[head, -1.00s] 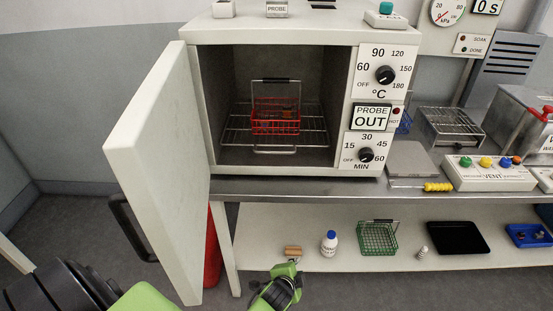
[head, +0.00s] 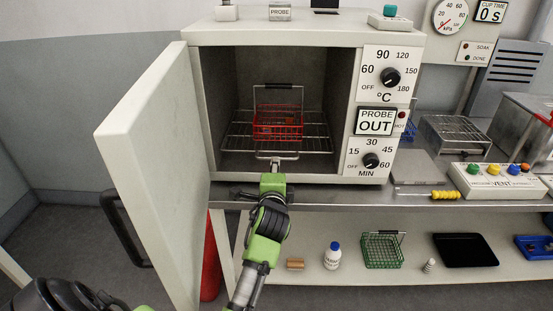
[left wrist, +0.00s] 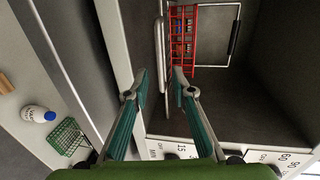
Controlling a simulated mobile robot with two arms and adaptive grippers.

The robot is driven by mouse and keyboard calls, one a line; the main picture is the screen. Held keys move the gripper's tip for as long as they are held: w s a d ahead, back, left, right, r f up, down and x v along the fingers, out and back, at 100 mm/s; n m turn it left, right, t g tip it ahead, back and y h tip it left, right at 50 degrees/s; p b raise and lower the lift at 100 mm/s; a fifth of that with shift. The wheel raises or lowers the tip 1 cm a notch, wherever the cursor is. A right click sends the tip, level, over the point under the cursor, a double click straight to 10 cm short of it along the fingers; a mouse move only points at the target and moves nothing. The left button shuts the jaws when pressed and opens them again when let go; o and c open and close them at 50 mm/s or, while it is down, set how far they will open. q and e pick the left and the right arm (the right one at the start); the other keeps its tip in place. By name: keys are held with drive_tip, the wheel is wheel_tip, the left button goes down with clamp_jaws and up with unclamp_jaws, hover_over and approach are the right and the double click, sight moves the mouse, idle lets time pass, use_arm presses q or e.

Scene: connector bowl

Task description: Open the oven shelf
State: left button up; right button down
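The oven (head: 300,40) stands with its door (head: 155,165) swung wide open to the left. Its wire shelf (head: 238,140) lies inside with a red basket (head: 278,122) on it. The shelf's front handle (head: 277,155) is a thin bar at the oven mouth. My left gripper (head: 276,170) is at the oven mouth, just in front of this handle. In the left wrist view, the gripper (left wrist: 159,72) has its fingers spread, and the handle (left wrist: 158,50) lies between or just beyond the fingertips. I cannot tell whether they touch. My right gripper is not in view.
The oven's dial panel (head: 381,120) is at the right of the opening. A grey plate (head: 413,168) and a valve box (head: 497,181) stand on the bench to the right. A bottle (head: 333,256), green basket (head: 381,252) and black tray (head: 465,250) are on the lower shelf.

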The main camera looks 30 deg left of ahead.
sight(260, 158)
use_arm(q)
drive_tip(key=x, duration=0.7)
drive_tip(key=shift+w+a+f, duration=0.1)
drive_tip(key=shift+w, duration=0.3)
clamp_jaws()
